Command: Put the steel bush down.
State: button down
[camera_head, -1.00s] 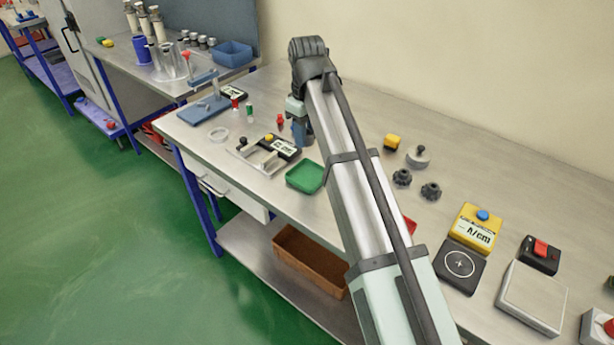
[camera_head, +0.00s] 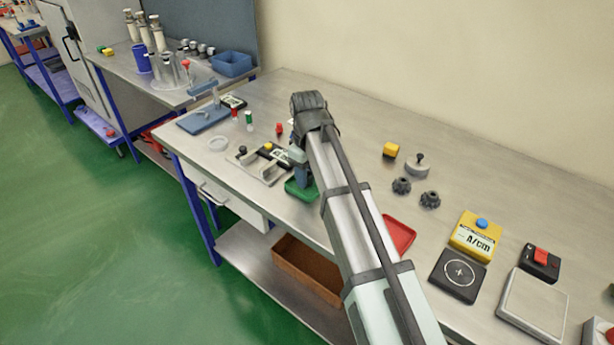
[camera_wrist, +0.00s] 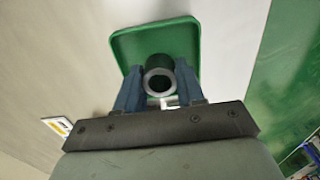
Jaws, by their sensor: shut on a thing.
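The steel bush (camera_wrist: 158,84) is a short grey ring, seen end-on in the wrist view with its dark bore facing the camera. My gripper (camera_wrist: 157,88) is shut on it, one blue-grey finger on each side. Beyond the bush in that view lies the green tray (camera_wrist: 125,45), with the bush in front of its near part. I cannot tell whether the bush touches the tray floor. In the head view my gripper (camera_head: 301,176) is over the far right part of the green tray (camera_head: 296,193), and my arm hides the bush there.
A red tray (camera_head: 401,235) lies right of my arm. Left of the green tray is a metal fixture plate (camera_head: 247,166) with a black display unit. Bare bench lies behind my arm.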

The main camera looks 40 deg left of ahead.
jog(key=shift+f, duration=0.45)
jog(key=shift+f, duration=0.1)
jog(key=c, duration=0.7)
grip_release()
notch_tip(320, 180, up, 12)
